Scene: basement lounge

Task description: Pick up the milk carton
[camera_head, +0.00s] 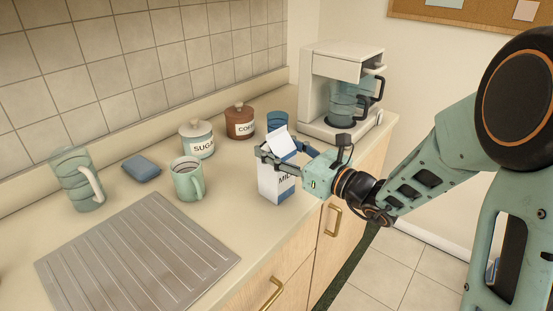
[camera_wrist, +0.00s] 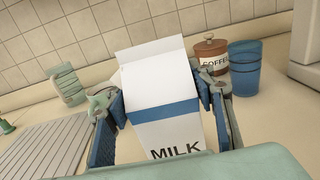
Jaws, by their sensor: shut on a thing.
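The milk carton (camera_head: 270,184) is white with a blue band and the word MILK, and has a gabled top. It stands upright at the counter's front edge in the head view. My gripper (camera_head: 281,156) reaches it from the right, with its fingers on both sides of the upper body. In the wrist view the carton (camera_wrist: 163,97) fills the space between the blue finger pads of my gripper (camera_wrist: 160,110), which is shut on it. The carton's base is hidden in the wrist view, and I cannot tell whether it touches the counter.
A green mug (camera_head: 187,180), sugar jar (camera_head: 197,140), coffee jar (camera_head: 239,122) and blue cup (camera_head: 277,121) stand left of and behind the carton. A coffee maker (camera_head: 318,88) is at the back right. A glass pitcher (camera_head: 75,180), blue sponge (camera_head: 141,168) and ridged drainboard (camera_head: 140,250) lie left.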

